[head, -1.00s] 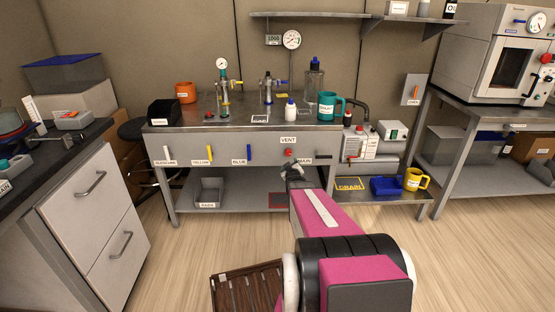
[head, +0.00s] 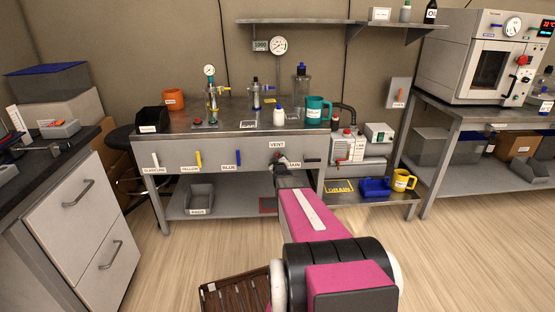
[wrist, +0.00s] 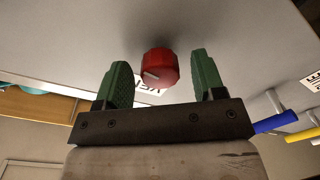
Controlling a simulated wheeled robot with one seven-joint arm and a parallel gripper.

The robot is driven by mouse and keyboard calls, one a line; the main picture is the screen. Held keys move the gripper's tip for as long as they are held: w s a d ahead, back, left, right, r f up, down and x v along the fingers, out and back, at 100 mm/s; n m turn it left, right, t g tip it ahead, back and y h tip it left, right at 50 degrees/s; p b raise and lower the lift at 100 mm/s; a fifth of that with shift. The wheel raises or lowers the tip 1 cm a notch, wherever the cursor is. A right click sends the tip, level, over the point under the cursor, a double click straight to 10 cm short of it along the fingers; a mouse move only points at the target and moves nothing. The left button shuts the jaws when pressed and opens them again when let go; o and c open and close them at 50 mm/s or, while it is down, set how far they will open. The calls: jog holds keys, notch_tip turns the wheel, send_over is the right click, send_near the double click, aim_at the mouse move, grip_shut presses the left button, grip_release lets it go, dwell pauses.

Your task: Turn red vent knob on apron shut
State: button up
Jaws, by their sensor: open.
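The red vent knob (wrist: 160,66) sits on the grey apron (wrist: 70,28) and shows large in the wrist view. A white pointer line runs across the lower left of its face. My gripper (wrist: 160,61) is open, with one green finger on each side of the knob and a visible gap on both sides. In the head view my gripper (head: 281,163) is at the apron, just under the VENT label (head: 277,145), and covers most of the knob. The VENT label (wrist: 148,87) appears upside down and partly hidden in the wrist view.
Blue (head: 238,157), yellow (head: 198,159) and white (head: 156,160) handles hang on the apron to the left. The MAIN label is partly covered by my gripper. A teal mug (head: 317,110) and glassware stand on the bench above. A grey bin (head: 199,198) sits on the shelf below.

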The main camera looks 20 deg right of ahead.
jog(key=shift+w+d, duration=0.15)
jog(key=shift+w, duration=0.35)
jog(key=c, duration=0.9)
